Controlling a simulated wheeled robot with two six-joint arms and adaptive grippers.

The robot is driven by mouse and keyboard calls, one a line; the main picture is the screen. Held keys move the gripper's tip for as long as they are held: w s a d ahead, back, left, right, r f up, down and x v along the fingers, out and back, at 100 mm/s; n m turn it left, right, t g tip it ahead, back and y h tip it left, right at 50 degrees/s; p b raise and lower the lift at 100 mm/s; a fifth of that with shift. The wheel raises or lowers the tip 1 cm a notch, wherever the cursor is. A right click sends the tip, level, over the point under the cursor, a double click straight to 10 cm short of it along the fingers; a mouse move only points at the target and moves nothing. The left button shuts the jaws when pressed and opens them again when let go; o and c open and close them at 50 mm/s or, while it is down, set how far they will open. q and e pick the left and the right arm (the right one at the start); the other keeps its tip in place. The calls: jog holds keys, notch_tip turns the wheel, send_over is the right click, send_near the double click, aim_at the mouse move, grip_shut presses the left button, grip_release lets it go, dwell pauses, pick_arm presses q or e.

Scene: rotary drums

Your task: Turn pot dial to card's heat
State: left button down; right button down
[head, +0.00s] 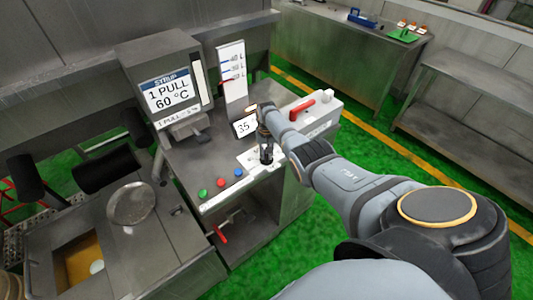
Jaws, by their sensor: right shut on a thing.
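The card (168,90) on the upright panel at the back left reads "SYRUP", "1 PULL" and "60 °C". A small tilted display (244,126) on the steel counter reads "35". My right gripper (266,154) is dark and points down over a white marked plate (248,160) just in front of the display. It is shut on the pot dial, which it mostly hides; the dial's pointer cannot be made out. My left gripper is not in view.
Green, red and blue buttons (221,182) line the counter's front edge. A tall level scale (232,75) stands behind the display. A white box with a red handle (302,110) is close to my right arm. A round metal pan (131,203) is at the lower left.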

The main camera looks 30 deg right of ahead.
aim_at(267, 155)
jog(key=shift+r+m, duration=0.1)
jog(key=shift+m, duration=0.9)
jog(key=c, duration=1.3)
grip_release()
notch_tip(267, 155, up, 12)
jog(key=shift+f, duration=0.1)
